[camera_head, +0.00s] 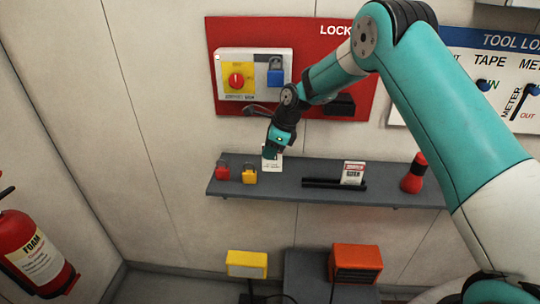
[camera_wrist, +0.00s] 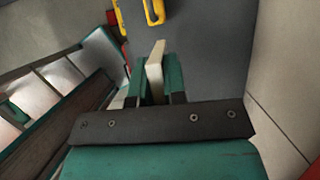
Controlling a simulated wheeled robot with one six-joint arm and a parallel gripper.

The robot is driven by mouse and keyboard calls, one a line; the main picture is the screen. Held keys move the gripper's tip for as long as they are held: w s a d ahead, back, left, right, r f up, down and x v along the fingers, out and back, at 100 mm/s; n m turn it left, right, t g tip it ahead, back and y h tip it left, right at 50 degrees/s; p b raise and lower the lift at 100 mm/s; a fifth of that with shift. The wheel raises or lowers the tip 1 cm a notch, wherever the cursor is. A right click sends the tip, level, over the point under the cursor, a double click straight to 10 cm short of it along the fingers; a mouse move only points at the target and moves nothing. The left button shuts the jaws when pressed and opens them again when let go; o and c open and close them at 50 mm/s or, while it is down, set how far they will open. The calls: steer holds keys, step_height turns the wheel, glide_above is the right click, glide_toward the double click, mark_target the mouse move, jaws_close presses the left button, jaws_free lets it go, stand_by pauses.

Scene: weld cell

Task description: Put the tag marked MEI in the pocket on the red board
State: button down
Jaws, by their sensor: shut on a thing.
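My gripper (camera_head: 272,151) is shut on a white tag (camera_head: 271,164), just above the grey shelf. In the wrist view the tag's pale edge (camera_wrist: 155,68) stands between the green fingers (camera_wrist: 155,88). Its lettering is too small to read, so I cannot tell if it says MEI. A second tag (camera_head: 353,172), white with a red top, stands in a black rack (camera_head: 322,184) on the shelf; its name is also unreadable. The red board (camera_head: 300,35) is on the wall above. Its black pocket (camera_head: 341,105) is at the lower right, close to my arm in the picture.
A red padlock (camera_head: 222,171) and a yellow padlock (camera_head: 249,175) stand on the shelf (camera_head: 300,192), left of my gripper. A red bottle-like object (camera_head: 414,174) is at the right end. A switch panel (camera_head: 240,60) with a blue padlock (camera_head: 275,73) is on the red board.

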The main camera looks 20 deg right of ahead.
mark_target(264, 170)
step_height(264, 170, down, 4)
steer(key=p, duration=0.2)
steer(key=shift+w+r+p, duration=0.15)
steer(key=shift+p, duration=0.15)
steer(key=shift+w+d+f, duration=0.15)
steer(key=shift+w+f, duration=0.05)
steer(key=shift+f, duration=0.25)
